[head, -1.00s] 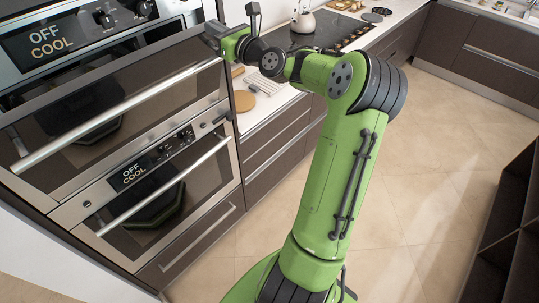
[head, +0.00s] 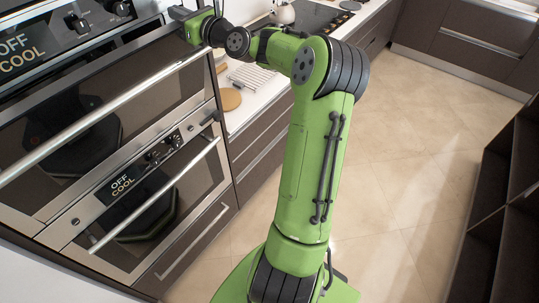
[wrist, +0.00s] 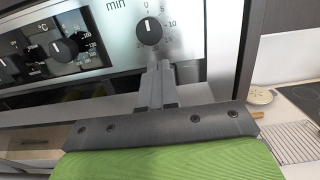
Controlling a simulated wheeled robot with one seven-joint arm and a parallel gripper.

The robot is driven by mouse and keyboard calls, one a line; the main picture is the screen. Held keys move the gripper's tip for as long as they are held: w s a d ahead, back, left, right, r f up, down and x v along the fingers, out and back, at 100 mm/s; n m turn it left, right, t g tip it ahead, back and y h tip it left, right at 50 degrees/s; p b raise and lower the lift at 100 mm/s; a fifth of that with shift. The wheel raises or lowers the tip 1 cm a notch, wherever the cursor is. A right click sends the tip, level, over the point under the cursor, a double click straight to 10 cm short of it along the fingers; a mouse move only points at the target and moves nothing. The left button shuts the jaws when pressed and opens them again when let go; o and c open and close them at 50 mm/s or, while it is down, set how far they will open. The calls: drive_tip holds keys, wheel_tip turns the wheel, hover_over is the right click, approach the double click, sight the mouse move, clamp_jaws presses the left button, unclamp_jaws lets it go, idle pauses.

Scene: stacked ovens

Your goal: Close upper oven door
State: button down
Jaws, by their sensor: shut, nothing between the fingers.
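The upper oven door (head: 140,75) has a dark glass window and a long bar handle (head: 105,112). It stands nearly upright in the head view, with a dark gap along its top edge below the control panel. It looks slightly ajar, though how far is hard to tell. My gripper (head: 180,13) is at the door's upper right corner in the head view. In the wrist view my gripper (wrist: 156,85) shows its fingers together, empty, near the panel's lower edge below a knob (wrist: 149,31). Whether they touch the door cannot be told.
The lower oven (head: 155,205) is shut, with its own bar handle (head: 155,195). Dark shelving (head: 500,205) stands at far right. The tiled floor between is clear.

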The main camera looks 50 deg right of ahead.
drive_tip(key=s+f+b, duration=0.2)
drive_tip(key=s+b, duration=0.1)
drive_tip(key=s, duration=1.2)
drive_tip(key=s+a+f+b, duration=0.2)
drive_tip(key=s+f+b, duration=0.65)
drive_tip(key=b, duration=0.55)
drive_tip(key=p, duration=0.2)
approach(200, 56)
drive_tip(key=w, duration=0.4)
drive_tip(key=w+p, duration=0.1)
drive_tip(key=w, duration=0.1)
drive_tip(key=shift+w+r, duration=0.4)
